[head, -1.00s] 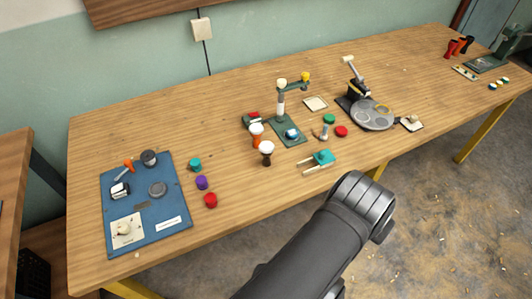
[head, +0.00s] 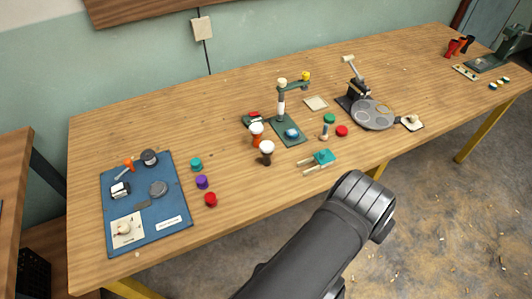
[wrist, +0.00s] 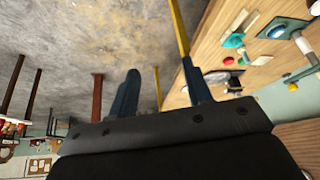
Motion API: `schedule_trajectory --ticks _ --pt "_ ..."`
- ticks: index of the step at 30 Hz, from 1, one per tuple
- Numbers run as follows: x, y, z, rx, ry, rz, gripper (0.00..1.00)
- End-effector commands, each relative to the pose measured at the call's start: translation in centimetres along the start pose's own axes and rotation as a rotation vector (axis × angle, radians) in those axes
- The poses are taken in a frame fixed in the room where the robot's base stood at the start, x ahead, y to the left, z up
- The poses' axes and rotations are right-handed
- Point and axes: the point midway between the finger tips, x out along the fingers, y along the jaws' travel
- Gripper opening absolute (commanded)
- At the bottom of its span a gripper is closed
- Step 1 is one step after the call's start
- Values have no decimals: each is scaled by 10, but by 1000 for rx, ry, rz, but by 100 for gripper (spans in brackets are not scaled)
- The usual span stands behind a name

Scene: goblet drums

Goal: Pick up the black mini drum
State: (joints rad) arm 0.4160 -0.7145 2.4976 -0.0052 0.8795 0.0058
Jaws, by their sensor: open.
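The black mini drum (head: 267,153) stands upright on the wooden table in the head view. It is goblet-shaped, with a dark body and a white top. A similar orange drum with a white top (head: 256,135) stands just behind it, slightly left. My gripper (wrist: 160,88) shows in the wrist view with its two blue fingers apart and nothing between them. It points past the table edge, with floor behind it. In the head view my arm reaches in at the front edge, and the fingers are hidden. I cannot make out the black drum in the wrist view.
A teal clamp-like tool (head: 322,158) lies right of the black drum. A green stand (head: 288,133) is behind it. A blue board (head: 150,205) with parts and several coloured caps sit left. A grey round plate device (head: 372,116) stands right. Bare table lies in front of the drum.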

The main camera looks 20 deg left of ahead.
Motion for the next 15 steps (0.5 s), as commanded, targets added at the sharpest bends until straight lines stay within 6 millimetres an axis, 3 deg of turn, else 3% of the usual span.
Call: schedule_trajectory --ticks 1,3,11,15 --pt "0 0 0 0 0 0 56" --pt "0 0 0 0 0 0 70" --pt "0 0 0 0 1 1 70" --pt "-4 9 -20 -10 29 34 70"
